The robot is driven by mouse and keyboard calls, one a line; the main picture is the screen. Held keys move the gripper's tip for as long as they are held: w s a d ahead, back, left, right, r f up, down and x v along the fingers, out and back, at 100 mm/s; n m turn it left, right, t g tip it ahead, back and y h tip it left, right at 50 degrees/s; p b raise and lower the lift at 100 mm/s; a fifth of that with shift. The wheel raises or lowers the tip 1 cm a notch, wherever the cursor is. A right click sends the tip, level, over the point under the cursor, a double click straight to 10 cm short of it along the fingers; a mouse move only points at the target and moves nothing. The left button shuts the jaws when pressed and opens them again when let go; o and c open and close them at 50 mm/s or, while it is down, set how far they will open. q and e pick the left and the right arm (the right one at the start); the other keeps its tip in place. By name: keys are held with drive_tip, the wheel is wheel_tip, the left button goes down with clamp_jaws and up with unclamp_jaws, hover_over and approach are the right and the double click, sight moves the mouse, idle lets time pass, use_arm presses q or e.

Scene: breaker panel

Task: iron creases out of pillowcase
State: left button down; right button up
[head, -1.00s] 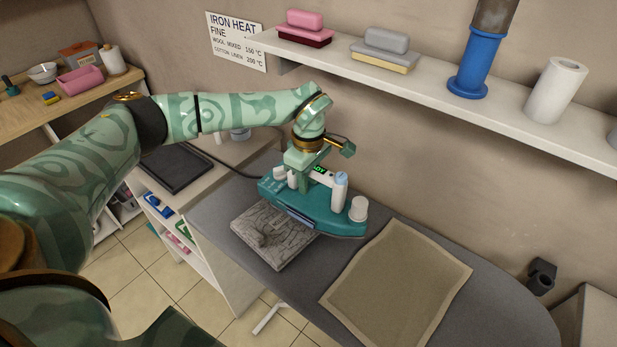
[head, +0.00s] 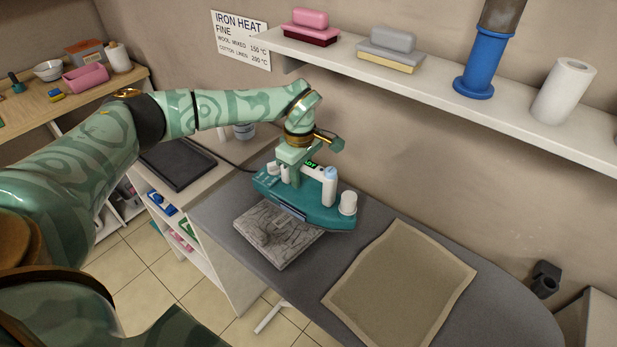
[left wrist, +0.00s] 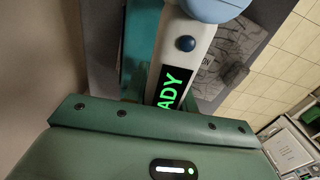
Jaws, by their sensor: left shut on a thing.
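The pillowcase (head: 402,285) is a tan cloth with a paler border, spread on the grey ironing board (head: 500,305). Creases are too faint to make out. The teal iron (head: 300,207) has a white handle and stands left of and behind the cloth, apart from it. My left gripper (head: 299,168) is shut on the iron's handle. The left wrist view shows the iron's white handle (left wrist: 187,55) close up, with green letters "ADY" on its display. The iron's sole overlaps the far edge of a grey slab (head: 277,240); I cannot tell whether they touch. My right gripper is out of view.
A wall shelf (head: 440,92) above the board holds pink and grey brushes, a blue cylinder and a white roll (head: 563,90). A dark cord runs from the iron to the left. A side counter with a black tray (head: 178,166) stands at left.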

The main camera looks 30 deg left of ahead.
sight(312, 177)
use_arm(q)
drive_tip(key=shift+w+a+r+b, duration=0.1)
drive_tip(key=shift+w+a, duration=0.2)
drive_tip(key=shift+a, duration=0.9)
drive_tip(key=shift+w+a+r+b, duration=0.1)
drive_tip(key=shift+w+a, duration=0.2)
drive_tip(key=shift+a, duration=0.85)
drive_tip(key=shift+w+a+b, duration=0.1)
drive_tip(key=shift+w+a, duration=0.2)
drive_tip(key=shift+a, duration=0.9)
drive_tip(key=shift+s+d+p, duration=0.15)
drive_tip(key=shift+d+p, duration=0.35)
drive_tip(key=shift+d, duration=0.15)
drive_tip(key=d+p, duration=0.1)
drive_tip(key=d, duration=0.1)
drive_tip(key=s+d+p, duration=0.1)
drive_tip(key=d, duration=0.1)
drive_tip(key=d+p, duration=0.1)
drive_tip(key=d, duration=0.1)
drive_tip(key=s+d+p, duration=0.1)
drive_tip(key=d, duration=0.1)
drive_tip(key=shift+s+d+f, duration=0.15)
drive_tip(key=shift+d+f, duration=0.05)
drive_tip(key=shift+d, duration=0.2)
drive_tip(key=shift+s+d+f, duration=0.15)
drive_tip(key=shift+d, duration=0.3)
